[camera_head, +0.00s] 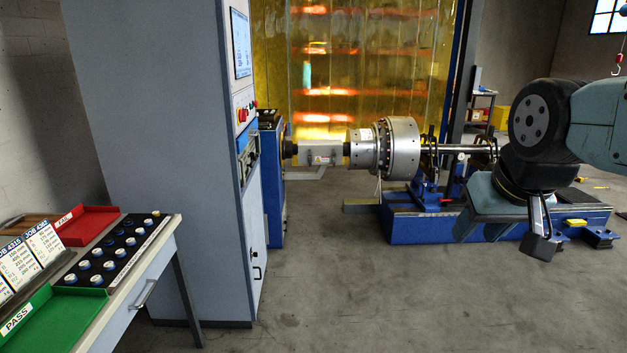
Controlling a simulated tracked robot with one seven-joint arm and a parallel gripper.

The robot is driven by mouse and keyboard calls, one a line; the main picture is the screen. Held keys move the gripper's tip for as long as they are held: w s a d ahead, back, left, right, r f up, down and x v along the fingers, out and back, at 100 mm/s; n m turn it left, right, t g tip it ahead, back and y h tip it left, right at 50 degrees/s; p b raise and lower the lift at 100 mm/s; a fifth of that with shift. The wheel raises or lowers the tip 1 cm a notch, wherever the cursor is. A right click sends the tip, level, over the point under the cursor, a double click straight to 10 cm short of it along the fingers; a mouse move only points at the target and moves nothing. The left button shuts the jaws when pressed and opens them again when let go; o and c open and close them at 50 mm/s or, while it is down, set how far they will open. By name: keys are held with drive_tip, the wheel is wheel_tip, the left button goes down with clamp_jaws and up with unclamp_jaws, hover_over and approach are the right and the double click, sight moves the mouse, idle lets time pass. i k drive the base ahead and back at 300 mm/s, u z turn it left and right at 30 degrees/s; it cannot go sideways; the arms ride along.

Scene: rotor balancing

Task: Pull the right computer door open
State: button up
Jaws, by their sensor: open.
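The tall grey computer cabinet (165,150) stands at the left, its front seen at a steep slant. Its lower front has a door (254,235) with a small black handle (257,272); the door looks shut. The seam between left and right doors is too slanted to make out. My gripper (541,238) is at the right, pointing down, open and with nothing seen in it. It is far to the right of the cabinet and apart from it.
A desk (150,267) with a red tray (84,225), a green tray (60,322) and a black weight rack stands left. The blue balancing machine (410,228) with its rotor (402,148) stands behind. The middle floor (370,295) is clear.

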sight(252, 142)
drive_tip(key=u, duration=0.05)
drive_tip(key=i, duration=2.15)
drive_tip(key=u, duration=0.55)
drive_tip(key=i, duration=0.8)
drive_tip(key=u, duration=0.2)
